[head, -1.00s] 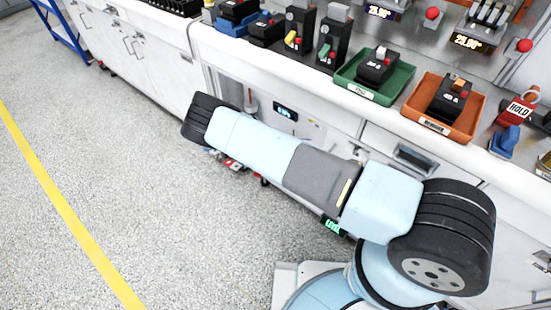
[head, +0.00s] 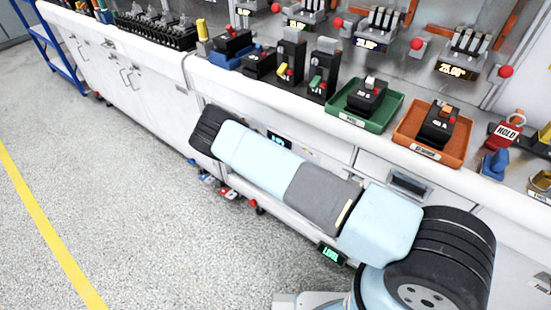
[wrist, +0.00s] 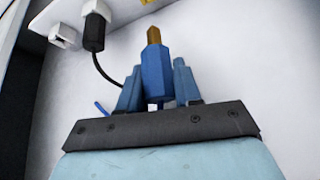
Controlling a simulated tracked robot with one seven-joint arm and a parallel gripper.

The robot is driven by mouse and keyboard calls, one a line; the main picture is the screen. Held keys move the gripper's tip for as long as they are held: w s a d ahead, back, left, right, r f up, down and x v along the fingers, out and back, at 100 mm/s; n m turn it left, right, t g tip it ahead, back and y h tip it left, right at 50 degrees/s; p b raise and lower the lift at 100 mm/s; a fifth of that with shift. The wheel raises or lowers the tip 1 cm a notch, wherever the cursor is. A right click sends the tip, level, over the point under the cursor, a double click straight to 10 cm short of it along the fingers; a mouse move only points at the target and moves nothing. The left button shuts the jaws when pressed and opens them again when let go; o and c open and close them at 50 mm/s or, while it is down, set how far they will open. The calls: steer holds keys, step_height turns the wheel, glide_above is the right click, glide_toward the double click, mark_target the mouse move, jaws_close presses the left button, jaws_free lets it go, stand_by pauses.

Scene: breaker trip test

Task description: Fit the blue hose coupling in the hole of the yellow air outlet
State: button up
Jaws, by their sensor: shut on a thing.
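The blue hose coupling (wrist: 154,72) with a brass-coloured tip (wrist: 154,35) is in the wrist view, its tip toward the top of the picture. My gripper (wrist: 156,82) is shut on it, one blue finger on each side. A small yellow part (wrist: 147,2) shows at the top edge, beyond the tip and apart from it. It may be the yellow air outlet, but it is mostly cut off and no hole can be seen. The head view shows my arm along the bench front, but not my gripper or the coupling.
In the wrist view, a black plug (wrist: 95,32) with a dangling cable and a white socket block (wrist: 63,36) are left of the coupling. In the head view, the bench top holds a green tray (head: 386,121), an orange tray (head: 453,157) and several breakers.

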steer(key=shift+s+f, duration=0.1)
steer(key=shift+f, duration=2.4)
steer(key=shift+f, duration=0.9)
steer(key=shift+r, duration=0.65)
steer(key=shift+f, duration=0.8)
stand_by(1.5)
steer(key=o, duration=1.1)
steer(key=v, duration=1.3)
steer(key=shift+s+a+r, duration=0.1)
steer(key=shift+r, duration=0.2)
